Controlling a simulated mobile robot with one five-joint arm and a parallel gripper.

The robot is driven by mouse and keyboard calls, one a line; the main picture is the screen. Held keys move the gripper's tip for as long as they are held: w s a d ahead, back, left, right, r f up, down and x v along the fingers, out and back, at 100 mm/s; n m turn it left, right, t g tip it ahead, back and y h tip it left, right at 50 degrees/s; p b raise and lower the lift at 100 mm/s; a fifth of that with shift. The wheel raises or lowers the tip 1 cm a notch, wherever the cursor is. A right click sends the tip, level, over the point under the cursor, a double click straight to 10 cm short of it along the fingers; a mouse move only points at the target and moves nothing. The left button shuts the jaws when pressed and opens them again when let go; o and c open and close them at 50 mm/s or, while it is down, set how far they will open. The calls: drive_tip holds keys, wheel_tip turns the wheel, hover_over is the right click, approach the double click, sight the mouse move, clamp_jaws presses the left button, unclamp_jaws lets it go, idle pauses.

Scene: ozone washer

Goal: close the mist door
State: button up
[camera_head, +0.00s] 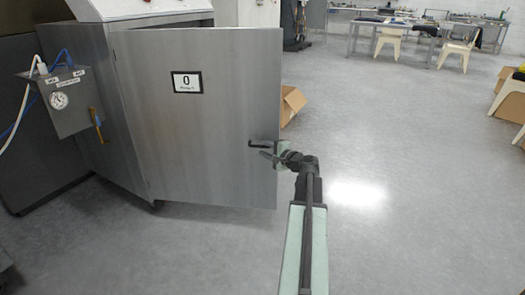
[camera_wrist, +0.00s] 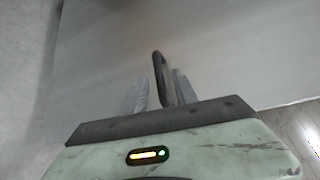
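The mist door (camera_head: 215,115) is a large flat grey steel panel on the cabinet, with a small white label reading "0" near its top. It stands open, swung out from the cabinet body. A dark bar handle (camera_head: 262,144) sits near its right edge. My gripper (camera_head: 270,155) is at the handle, in front of the door. In the wrist view, my gripper (camera_wrist: 160,92) has its two grey fingers apart, with the dark handle (camera_wrist: 159,68) between them, closer to the right finger. A gap shows on the left side. The door surface (camera_wrist: 225,50) fills most of that view.
The cabinet (camera_head: 78,125) stands at the left, with a gauge box (camera_head: 57,102) and hoses on its side. A cardboard box (camera_head: 291,104) lies behind the door's right edge. Tables and chairs are far back. The floor (camera_head: 400,190) at right is clear.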

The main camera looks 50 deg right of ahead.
drive_tip(key=shift+w+f, duration=0.1)
drive_tip(key=shift+w, duration=0.5)
clamp_jaws()
idle(0.3)
drive_tip(key=shift+d, duration=0.1)
idle(0.6)
